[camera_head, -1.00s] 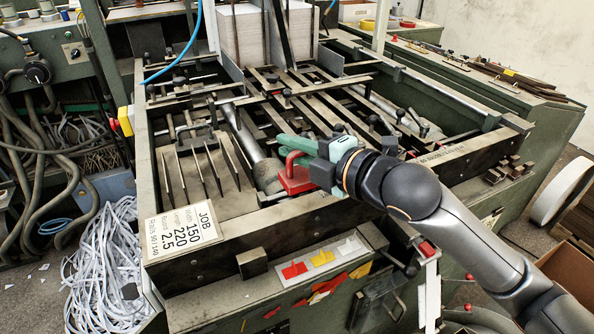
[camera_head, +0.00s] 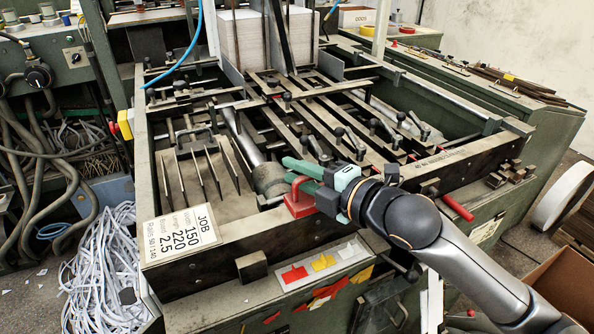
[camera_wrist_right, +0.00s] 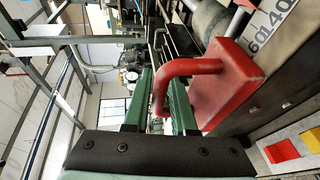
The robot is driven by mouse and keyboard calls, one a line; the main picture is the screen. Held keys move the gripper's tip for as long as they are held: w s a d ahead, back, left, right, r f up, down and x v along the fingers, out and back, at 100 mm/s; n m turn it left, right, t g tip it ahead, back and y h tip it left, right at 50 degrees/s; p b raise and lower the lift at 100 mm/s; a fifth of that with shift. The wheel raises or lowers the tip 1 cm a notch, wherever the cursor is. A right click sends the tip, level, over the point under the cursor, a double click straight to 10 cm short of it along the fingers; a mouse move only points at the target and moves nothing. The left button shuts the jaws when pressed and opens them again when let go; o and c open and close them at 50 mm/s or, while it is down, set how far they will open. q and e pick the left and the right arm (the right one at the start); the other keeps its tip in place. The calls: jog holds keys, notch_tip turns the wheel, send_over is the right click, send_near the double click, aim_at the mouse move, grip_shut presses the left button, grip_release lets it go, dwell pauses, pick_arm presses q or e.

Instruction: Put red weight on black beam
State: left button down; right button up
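The red weight (camera_head: 298,204) is a block with a loop handle, at the black beam (camera_head: 215,262) along the front of the machine. It is upright in the head view. I cannot tell whether its base touches the beam. My right gripper (camera_head: 308,175) comes in from the right, with its green fingers around the handle. In the right wrist view the red weight (camera_wrist_right: 232,85) is beside the fingertips, and part of its handle lies between the two green fingers of the right gripper (camera_wrist_right: 162,88). My left gripper is not in view.
A JOB label (camera_head: 180,233) is at the beam's left end. A tray with red, yellow and white cards (camera_head: 322,263) is below the beam in front. Metal rails and a roller (camera_head: 245,140) lie behind the weight. A red-handled lever (camera_head: 457,207) is at the right.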

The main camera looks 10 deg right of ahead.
jog(key=shift+o, duration=1.3)
jog(key=shift+r, duration=0.1)
jog(key=shift+s+d, duration=0.1)
jog(key=p+v, duration=0.9)
jog(key=v, duration=0.2)
jog(key=shift+s, duration=0.35)
jog(key=shift+d, duration=0.15)
